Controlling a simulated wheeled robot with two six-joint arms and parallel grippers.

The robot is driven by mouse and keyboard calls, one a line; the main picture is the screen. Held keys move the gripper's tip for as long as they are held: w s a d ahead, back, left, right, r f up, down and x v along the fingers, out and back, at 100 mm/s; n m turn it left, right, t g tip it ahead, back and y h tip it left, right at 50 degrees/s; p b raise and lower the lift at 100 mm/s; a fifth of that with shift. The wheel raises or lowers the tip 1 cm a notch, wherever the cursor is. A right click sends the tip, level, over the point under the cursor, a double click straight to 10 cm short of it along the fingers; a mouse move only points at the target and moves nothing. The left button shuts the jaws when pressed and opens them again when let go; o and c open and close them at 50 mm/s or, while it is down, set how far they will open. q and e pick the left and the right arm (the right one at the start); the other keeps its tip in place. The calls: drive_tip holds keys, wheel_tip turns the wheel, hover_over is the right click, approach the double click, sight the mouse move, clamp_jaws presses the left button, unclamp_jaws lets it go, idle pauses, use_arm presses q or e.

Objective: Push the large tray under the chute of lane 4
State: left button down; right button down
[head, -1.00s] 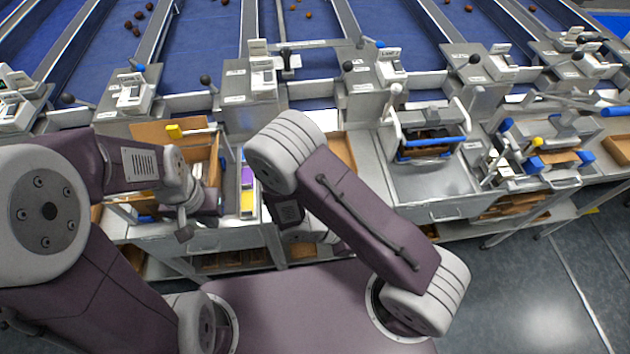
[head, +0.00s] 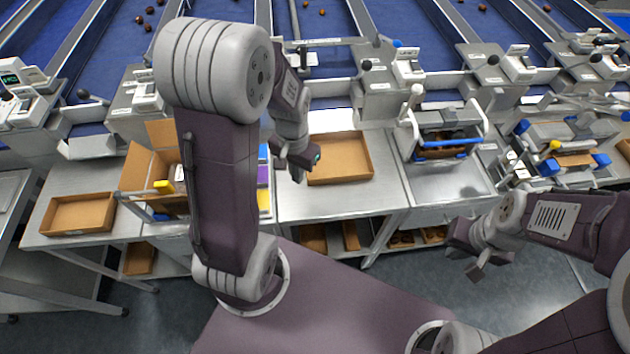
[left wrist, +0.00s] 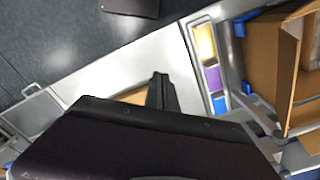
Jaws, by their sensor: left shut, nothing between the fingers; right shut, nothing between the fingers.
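A shallow brown tray (head: 345,177), the larger of two in view, lies on the grey table in the middle, below a lane's end. Its left end is partly hidden by my left gripper (head: 298,176), which is shut and empty at that end; I cannot tell whether they touch. In the left wrist view the shut fingers (left wrist: 161,92) show beside a sliver of brown tray (left wrist: 133,97). My right gripper (head: 481,264) is shut and empty, low at the right, away from the tray. I cannot read which lane is 4.
A smaller brown tray (head: 82,229) lies at the far left. An open carton (head: 135,168) and purple and yellow packs (head: 264,177) stand left of my left gripper. A machine with a blue handle (head: 440,148) stands right of the tray. Table in front of the tray is clear.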

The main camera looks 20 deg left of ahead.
use_arm(q)
wheel_tip(320, 180, down, 10)
drive_tip(key=shift+f+b, duration=0.2)
drive_tip(key=shift+b, duration=0.35)
drive_tip(key=w, duration=0.2)
drive_tip(key=p, duration=0.1)
drive_tip(key=shift+w+r, duration=0.25)
drive_tip(key=shift+w, duration=0.15)
drive_tip(key=shift+w+d+f, duration=0.1)
drive_tip(key=shift+w+d, duration=0.05)
drive_tip(key=shift+w, duration=0.5)
